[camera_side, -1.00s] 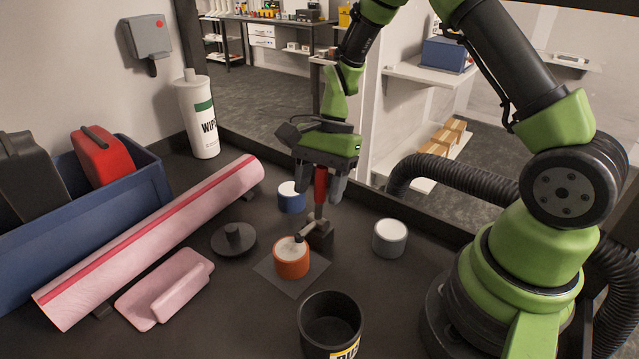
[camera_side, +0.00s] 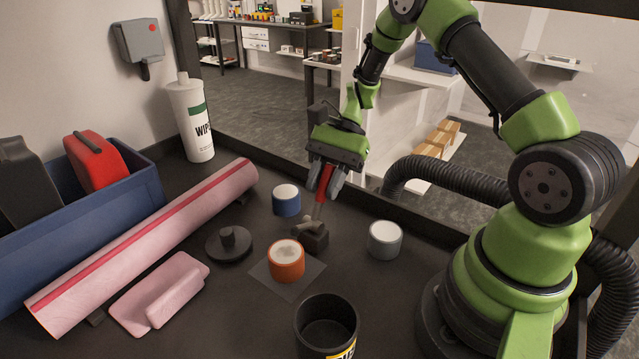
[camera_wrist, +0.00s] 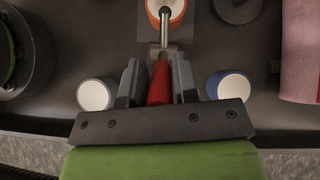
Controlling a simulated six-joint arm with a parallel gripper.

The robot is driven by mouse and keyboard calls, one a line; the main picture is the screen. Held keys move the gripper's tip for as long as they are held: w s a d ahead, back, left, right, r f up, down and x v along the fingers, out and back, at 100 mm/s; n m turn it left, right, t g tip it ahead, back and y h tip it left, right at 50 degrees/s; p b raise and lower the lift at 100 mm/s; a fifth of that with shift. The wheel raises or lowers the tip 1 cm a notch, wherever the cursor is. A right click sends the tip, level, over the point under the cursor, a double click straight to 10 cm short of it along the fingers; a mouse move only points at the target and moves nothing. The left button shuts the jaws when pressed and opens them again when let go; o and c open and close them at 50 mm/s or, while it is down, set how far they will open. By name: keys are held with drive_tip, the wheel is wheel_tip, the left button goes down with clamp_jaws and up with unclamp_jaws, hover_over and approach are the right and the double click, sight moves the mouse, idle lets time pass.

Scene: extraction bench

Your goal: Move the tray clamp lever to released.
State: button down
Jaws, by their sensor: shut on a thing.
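The tray clamp has a dark base (camera_side: 314,238) and a lever with a red handle (camera_side: 324,182). The lever leans to the upper right in the side view. My gripper (camera_side: 325,180) is shut on the red handle, with one finger on each side of it. In the wrist view the red handle (camera_wrist: 159,84) lies between the two fingers, and the clamp's metal arm (camera_wrist: 164,28) reaches over the orange container. The orange container (camera_side: 287,265) with a white top stands on a thin dark square plate (camera_side: 306,284) beside the clamp.
A blue container (camera_side: 286,205) and a grey container (camera_side: 385,245) stand either side of the clamp. A black bin (camera_side: 327,308) is in front. A black knobbed disc (camera_side: 229,243), a pink roll (camera_side: 150,235) and a pink block (camera_side: 160,290) lie to the left.

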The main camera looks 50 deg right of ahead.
drive_tip(key=c, duration=0.9)
unclamp_jaws()
drive_tip(key=shift+d+r, duration=0.35)
drive_tip(key=shift+d, duration=0.1)
drive_tip(key=r, duration=0.3)
drive_tip(key=d+r, duration=0.1)
drive_tip(key=r, duration=0.3)
drive_tip(key=shift+w+d, duration=0.1)
drive_tip(key=shift+d, duration=0.1)
drive_tip(key=shift+r, duration=0.75)
